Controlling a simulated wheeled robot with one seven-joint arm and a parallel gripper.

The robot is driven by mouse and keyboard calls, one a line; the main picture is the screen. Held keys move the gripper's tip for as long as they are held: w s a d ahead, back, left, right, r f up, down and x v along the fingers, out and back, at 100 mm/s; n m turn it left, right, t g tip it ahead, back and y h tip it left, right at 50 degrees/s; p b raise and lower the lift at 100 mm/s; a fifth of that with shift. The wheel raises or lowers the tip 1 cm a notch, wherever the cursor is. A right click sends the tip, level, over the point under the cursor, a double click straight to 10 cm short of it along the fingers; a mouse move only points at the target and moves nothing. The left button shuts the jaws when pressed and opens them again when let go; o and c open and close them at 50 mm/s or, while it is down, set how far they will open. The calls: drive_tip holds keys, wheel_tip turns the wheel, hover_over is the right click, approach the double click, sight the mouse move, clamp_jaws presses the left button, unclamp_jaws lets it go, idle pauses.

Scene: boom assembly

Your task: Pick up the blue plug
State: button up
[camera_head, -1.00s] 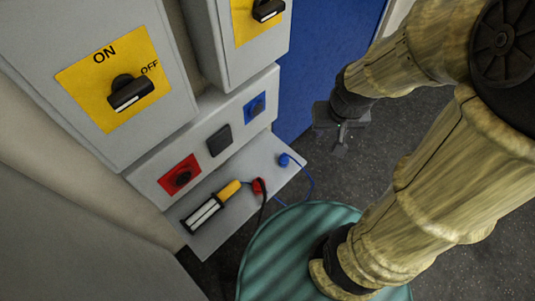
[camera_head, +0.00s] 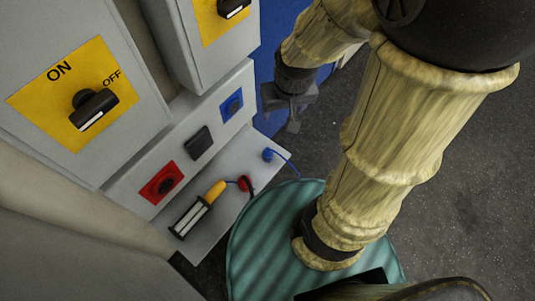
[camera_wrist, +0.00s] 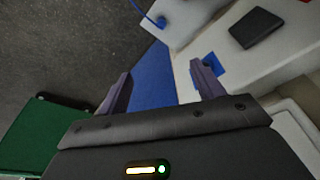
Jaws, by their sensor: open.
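The blue plug (camera_head: 268,154) sits on the far right end of the grey shelf (camera_head: 228,208), with a blue cable running from it. In the wrist view the blue plug (camera_wrist: 161,22) is near the top, beyond the fingers and on the shelf's corner. My gripper (camera_head: 293,121) is open and empty, above and to the right of the plug in the head view, apart from it. In the wrist view the two fingers of my gripper (camera_wrist: 160,73) stand wide apart with nothing between them.
The shelf also holds a red plug (camera_head: 244,183) and a yellow-handled lamp (camera_head: 198,209). Above are red (camera_head: 161,184), black (camera_head: 199,142) and blue (camera_head: 231,104) sockets. Switch boxes (camera_head: 85,105) overhang the left. A green round surface (camera_head: 262,240) is below. The floor at right is clear.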

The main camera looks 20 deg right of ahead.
sight(267, 149)
drive_tip(key=w+f+m+g+b, duration=0.1)
drive_tip(key=w+f+m+b, duration=0.2)
drive_tip(key=f+b, duration=0.3)
drive_tip(key=w+f+m+b, duration=0.3)
drive_tip(key=w+f+b, duration=0.3)
drive_tip(key=f, duration=0.9)
drive_tip(key=w+f+m+g+b, duration=0.1)
drive_tip(key=w+f+b, duration=0.4)
drive_tip(key=f, duration=0.6)
drive_tip(key=m+b, duration=0.1)
drive_tip(key=b, duration=0.1)
drive_tip(key=shift+f+m+g+b, duration=0.3)
drive_tip(key=shift+f+m+b, duration=0.05)
drive_tip(key=shift+m, duration=0.05)
drive_tip(key=shift+s+a+f, duration=0.1)
wheel_tip(267, 149, down, 12)
drive_tip(key=b, duration=0.2)
drive_tip(key=shift+b, duration=0.3)
drive_tip(key=shift+f, duration=0.1)
wheel_tip(267, 149, down, 5)
drive_tip(key=shift+f+b, duration=0.1)
drive_tip(key=shift+b, duration=0.55)
drive_tip(key=shift+c, duration=0.2)
